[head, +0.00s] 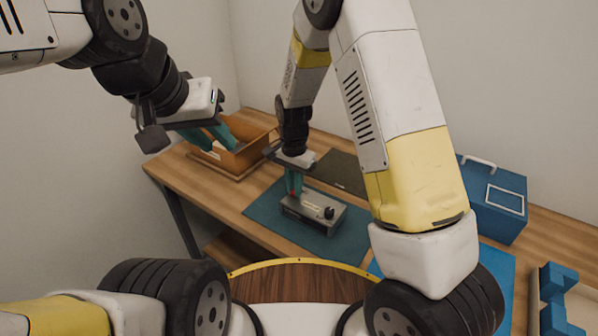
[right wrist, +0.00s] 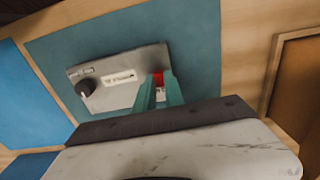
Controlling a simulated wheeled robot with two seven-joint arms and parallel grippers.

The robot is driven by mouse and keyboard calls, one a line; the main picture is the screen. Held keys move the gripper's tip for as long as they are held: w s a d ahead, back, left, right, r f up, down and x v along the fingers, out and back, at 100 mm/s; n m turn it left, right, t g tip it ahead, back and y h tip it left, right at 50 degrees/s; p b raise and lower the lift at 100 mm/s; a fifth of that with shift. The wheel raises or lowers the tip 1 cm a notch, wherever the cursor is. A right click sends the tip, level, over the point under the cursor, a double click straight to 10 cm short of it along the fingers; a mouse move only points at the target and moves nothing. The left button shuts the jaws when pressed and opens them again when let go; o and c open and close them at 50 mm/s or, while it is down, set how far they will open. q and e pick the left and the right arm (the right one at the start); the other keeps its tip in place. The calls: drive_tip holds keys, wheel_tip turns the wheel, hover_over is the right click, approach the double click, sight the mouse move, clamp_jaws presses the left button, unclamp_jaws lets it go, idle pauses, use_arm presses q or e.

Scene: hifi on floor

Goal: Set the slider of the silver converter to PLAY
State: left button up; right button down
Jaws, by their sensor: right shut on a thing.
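The silver converter (head: 313,209) lies on a teal mat on the table. In the right wrist view the converter (right wrist: 115,58) shows its top face, with a black knob (right wrist: 86,87), a pale label strip and a red part (right wrist: 158,79) at its right end. My right gripper (head: 293,190) is at the converter's left end in the head view. Its teal fingers (right wrist: 158,92) are shut at the red part, which they partly cover. The slider's marks cannot be read. My left gripper (head: 215,137) is raised at the left, beside the orange-brown box; its teal fingers look apart.
An orange-brown open box (head: 250,155) stands at the table's left back. A dark mat (head: 340,172) lies behind the teal mat (head: 265,210). A blue case (head: 492,200) with a white handle stands at the right. Blue blocks (head: 555,290) are at the far right.

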drive_tip(key=shift+w+a, duration=0.35)
drive_tip(key=shift+a, duration=0.15)
drive_tip(key=c, duration=1.4)
unclamp_jaws()
wheel_tip(320, 180, up, 8)
drive_tip(key=shift+f, duration=0.1)
